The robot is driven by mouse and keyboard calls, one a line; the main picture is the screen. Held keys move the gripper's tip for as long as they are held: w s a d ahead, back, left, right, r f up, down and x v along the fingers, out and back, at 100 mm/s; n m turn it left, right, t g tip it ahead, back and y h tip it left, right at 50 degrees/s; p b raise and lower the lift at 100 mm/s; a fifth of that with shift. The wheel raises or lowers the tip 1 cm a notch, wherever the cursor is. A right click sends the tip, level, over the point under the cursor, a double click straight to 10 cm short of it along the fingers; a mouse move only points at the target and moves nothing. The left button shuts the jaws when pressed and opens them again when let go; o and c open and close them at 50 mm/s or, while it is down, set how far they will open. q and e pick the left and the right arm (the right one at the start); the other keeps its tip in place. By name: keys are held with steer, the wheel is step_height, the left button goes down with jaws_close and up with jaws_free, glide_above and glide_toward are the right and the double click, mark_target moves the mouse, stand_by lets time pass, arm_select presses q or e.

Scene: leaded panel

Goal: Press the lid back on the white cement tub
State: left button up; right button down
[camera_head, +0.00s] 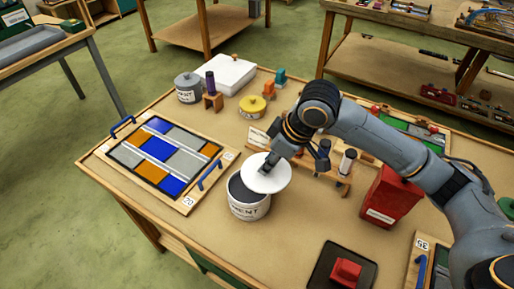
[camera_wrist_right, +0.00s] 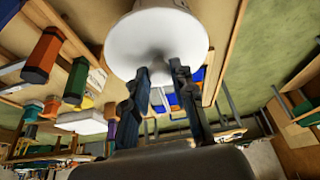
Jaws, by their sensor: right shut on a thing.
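The white cement tub (camera_head: 247,208) stands on the workbench in the head view, its dark contents showing at the left of its open top. The white round lid (camera_head: 266,181) is tilted and held above the tub's right side, covering part of the opening. I cannot tell whether lid and rim touch. My right gripper (camera_head: 266,168) is shut on the lid's knob. In the right wrist view, the fingers (camera_wrist_right: 160,80) close on the knob under the broad white lid (camera_wrist_right: 158,42). My left gripper is in neither view.
A leaded glass panel (camera_head: 165,150) with blue handles lies left of the tub. A red box (camera_head: 390,196) stands to the right, and a dark tray (camera_head: 328,268) with a red block in front. A grey tub (camera_head: 188,88) and yellow tub (camera_head: 252,106) stand behind.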

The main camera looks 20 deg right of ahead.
mark_target(252, 167)
steer(key=a+n, duration=0.1)
steer(key=w+a+n+g+p, duration=0.1)
steer(key=n, duration=0.1)
steer(key=w+a+n+g, duration=0.1)
steer(key=n, duration=0.1)
steer(key=shift+w+r+y, duration=0.1)
steer(key=shift+r+y, duration=0.1)
steer(key=shift+y, duration=0.2)
steer(key=shift+w+a+n+g+p, duration=0.15)
steer(key=shift+a+n+p, duration=0.1)
steer(key=shift+n, duration=0.35)
steer(key=shift+w+a+n+g+p, duration=0.1)
steer(key=shift+a+n+g+p, duration=0.1)
steer(key=shift+n, duration=0.7)
steer(key=shift+f, duration=0.2)
steer(key=shift+a+f+b, duration=0.1)
steer(key=shift+f+b, duration=0.1)
steer(key=shift+b, duration=0.2)
step_height(252, 167, down, 4)
steer(key=b, duration=0.4)
steer(key=shift+b, duration=0.35)
steer(key=shift+f, duration=0.15)
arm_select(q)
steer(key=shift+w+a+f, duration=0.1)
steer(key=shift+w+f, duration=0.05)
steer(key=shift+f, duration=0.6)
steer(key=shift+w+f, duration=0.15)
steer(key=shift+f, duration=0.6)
arm_select(e)
steer(key=shift+f, duration=0.7)
